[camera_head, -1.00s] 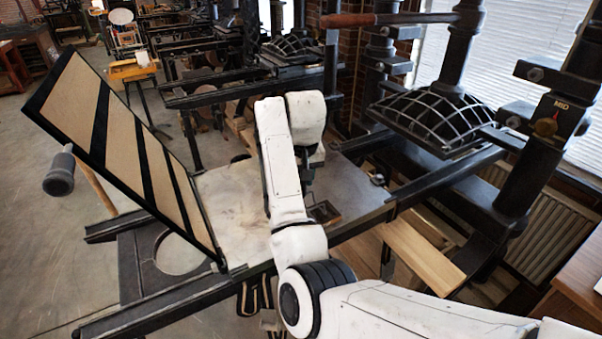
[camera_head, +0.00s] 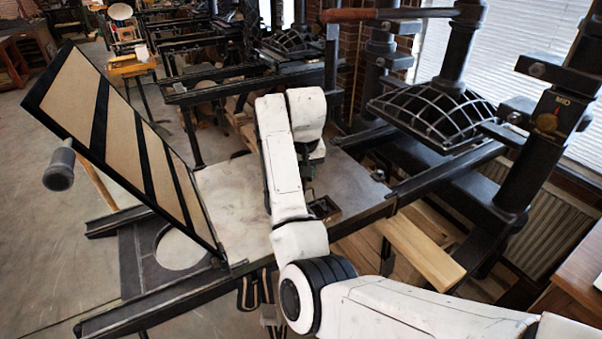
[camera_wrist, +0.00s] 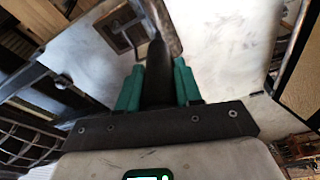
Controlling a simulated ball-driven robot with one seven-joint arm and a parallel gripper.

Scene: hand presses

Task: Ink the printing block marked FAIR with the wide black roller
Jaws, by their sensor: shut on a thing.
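My gripper (camera_wrist: 157,82) has green fingers shut on the dark handle (camera_wrist: 156,68) of a tool in the wrist view. A small dark printing block (camera_wrist: 122,29) with a brownish part lies on the pale press bed just left of the handle. In the head view this block (camera_head: 325,208) sits near the bed's right edge, beside my arm. Its marking cannot be read. My arm hides most of the gripper there.
The pale press bed (camera_head: 232,205) has free room left of my arm. A striped hinged frame (camera_head: 135,135) stands tilted at its left. The heavy press head (camera_head: 430,115) and dark rails rise at the right. A wooden board (camera_head: 420,248) juts out below them.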

